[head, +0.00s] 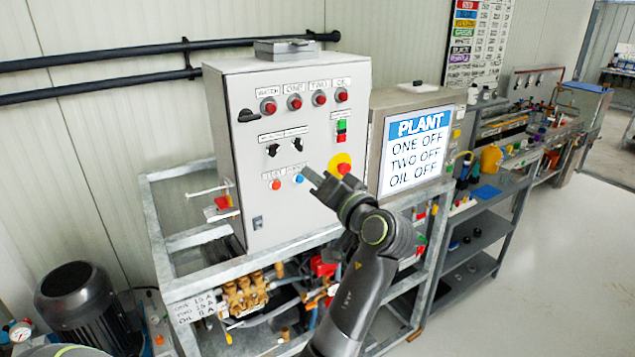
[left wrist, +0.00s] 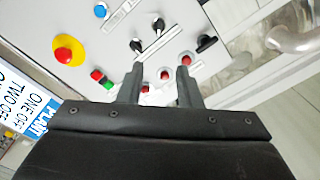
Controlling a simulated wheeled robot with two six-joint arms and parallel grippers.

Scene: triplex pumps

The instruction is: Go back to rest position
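That view shows the panel turned over, with the emergency stop (left wrist: 67,50) at upper left and red lamps (left wrist: 165,75) seen between and beside the fingers. Whether the fingers touch the panel cannot be told. My right gripper is in neither view.
A plant screen (head: 415,150) reading ONE OFF, TWO OFF, OIL OFF stands right of the cabinet. A metal frame with brass pump parts (head: 245,295) is below. A dark motor (head: 85,305) is at lower left. Benches run back right; the floor (head: 560,270) at right is clear.

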